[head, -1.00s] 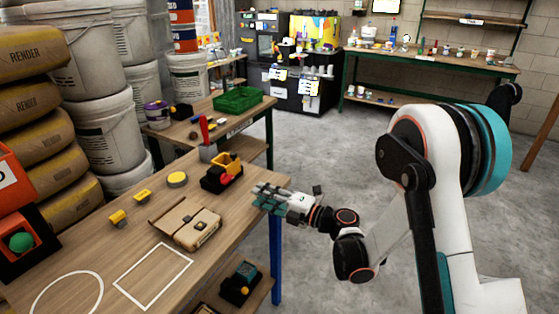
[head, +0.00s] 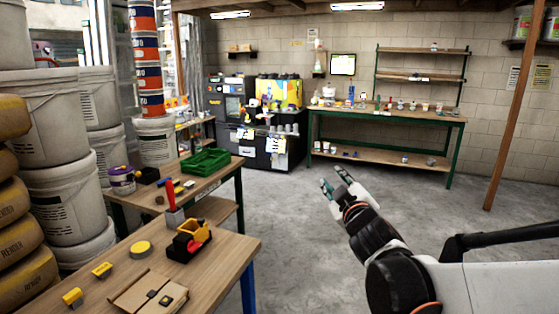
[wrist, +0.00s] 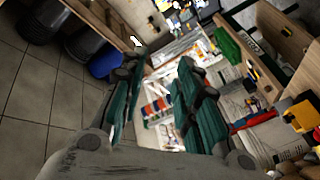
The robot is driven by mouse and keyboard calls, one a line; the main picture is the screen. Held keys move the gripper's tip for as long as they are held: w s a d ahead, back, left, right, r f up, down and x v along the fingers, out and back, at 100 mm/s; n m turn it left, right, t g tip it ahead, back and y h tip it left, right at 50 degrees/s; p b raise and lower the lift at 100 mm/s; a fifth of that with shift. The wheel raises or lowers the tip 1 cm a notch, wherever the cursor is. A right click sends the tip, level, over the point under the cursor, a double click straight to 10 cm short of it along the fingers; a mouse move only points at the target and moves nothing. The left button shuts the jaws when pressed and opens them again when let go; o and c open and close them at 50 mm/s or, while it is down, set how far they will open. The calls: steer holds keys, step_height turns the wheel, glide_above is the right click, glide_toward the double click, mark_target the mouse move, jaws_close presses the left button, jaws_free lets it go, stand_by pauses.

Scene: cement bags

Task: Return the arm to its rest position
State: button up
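My gripper (head: 335,187) is raised over the open floor, right of the wooden workbench (head: 235,252) and clear of it. Its green-padded fingers are spread apart, pointing away and up, with nothing between them. The wrist view shows the same two fingers (wrist: 152,105) apart and empty. My white and black arm reaches in from the lower right of the head view.
A green crate (head: 205,162) sits on the table behind. White buckets (head: 60,160) stand at left. Grey floor (head: 300,245) is clear between the benches.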

steer(key=s+d+f+m+g+h, duration=0.3)
steer(key=s+d+m, duration=0.25)
steer(key=s, duration=0.25)
steer(key=s+f+m+g, duration=0.1)
steer(key=s+f+g, duration=0.1)
steer(key=s+f, duration=0.2)
steer(key=s+f+m+g+y, duration=0.1)
steer(key=s+f+g, duration=0.2)
steer(key=s, duration=0.8)
steer(key=s+f+m+g, duration=0.2)
steer(key=s+f, duration=0.2)
steer(key=s, duration=0.3)
steer(key=shift+s+f+g, duration=0.2)
steer(key=shift+f+g, duration=0.1)
steer(key=shift+g, duration=0.1)
steer(key=shift+d, duration=0.1)
